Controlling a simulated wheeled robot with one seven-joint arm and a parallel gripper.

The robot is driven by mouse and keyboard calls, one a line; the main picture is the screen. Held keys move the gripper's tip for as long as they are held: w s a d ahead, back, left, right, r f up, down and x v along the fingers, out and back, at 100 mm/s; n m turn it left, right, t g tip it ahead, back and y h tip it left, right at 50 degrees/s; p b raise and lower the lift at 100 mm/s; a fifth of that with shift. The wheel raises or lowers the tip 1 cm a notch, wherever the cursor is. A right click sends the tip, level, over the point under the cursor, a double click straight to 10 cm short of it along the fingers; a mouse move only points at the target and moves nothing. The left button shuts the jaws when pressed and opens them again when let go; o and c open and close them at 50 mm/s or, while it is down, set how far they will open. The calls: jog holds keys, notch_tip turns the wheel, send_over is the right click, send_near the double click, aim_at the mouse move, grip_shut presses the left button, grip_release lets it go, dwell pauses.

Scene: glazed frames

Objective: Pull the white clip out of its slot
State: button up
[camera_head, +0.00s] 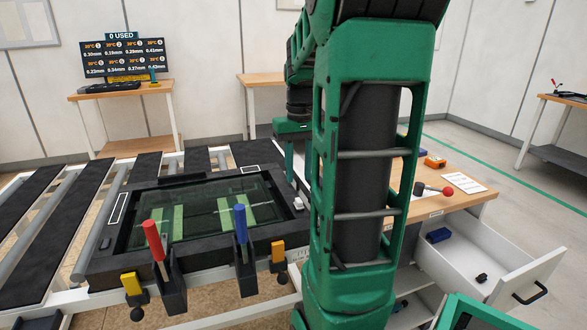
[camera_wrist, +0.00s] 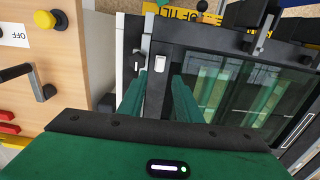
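The glazed frame (camera_head: 112,262) is a dark rectangular unit with a glass pane, lying on the rail bench. A small white clip (camera_wrist: 160,63) sits on its dark rim near a corner in the wrist view. A small white piece (camera_head: 298,203) on the right rim in the head view looks like the same clip. My gripper (camera_wrist: 158,85) has its two green fingers apart, with an empty gap between them. The clip shows just beyond the fingertips, roughly in line with the gap.
Red (camera_head: 153,240) and blue (camera_head: 240,222) handled tools stand in holders at the frame's front edge. A wooden workbench (camera_head: 455,207) with an open drawer (camera_head: 490,262) lies right of my arm. A yellow knob (camera_wrist: 44,19) and lever handle show at the left in the wrist view.

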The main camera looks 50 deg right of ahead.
aim_at(298, 200)
jog(key=shift+f, duration=3.9)
grip_shut()
jog(key=shift+a, duration=0.1)
jog(key=shift+r, duration=0.3)
jog(key=shift+r, duration=1.4)
